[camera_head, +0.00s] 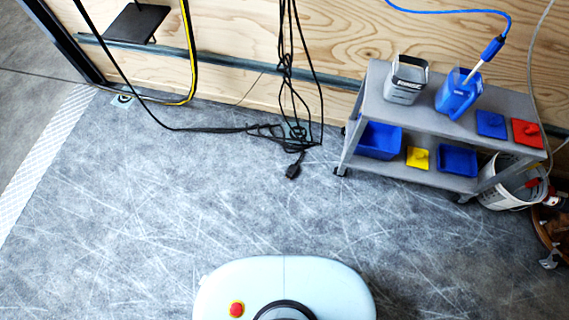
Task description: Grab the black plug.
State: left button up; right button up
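The black plug (292,171) lies on the scratched grey floor, just in front of the plywood wall and left of the grey cart. Its black cable (290,120) hangs down the wall in loose loops and bunches on the floor behind the plug. Nothing touches the plug except its own cable. Neither of my grippers shows in the head view, so their state is hidden.
A grey two-shelf cart (437,125) with blue, red and yellow containers stands at the right. A white bucket (505,185) is beside it. Another black cable (150,112) runs along the wall at left. The floor (200,210) before the plug is clear.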

aim_at(293, 170)
jog(key=i+j+z, duration=0.4)
jog(key=j, duration=0.15)
jog(key=j+z, duration=0.2)
jog(key=i+j+z, duration=0.2)
jog(key=j, duration=0.25)
jog(key=z, duration=0.85)
jog(key=k+l, duration=0.05)
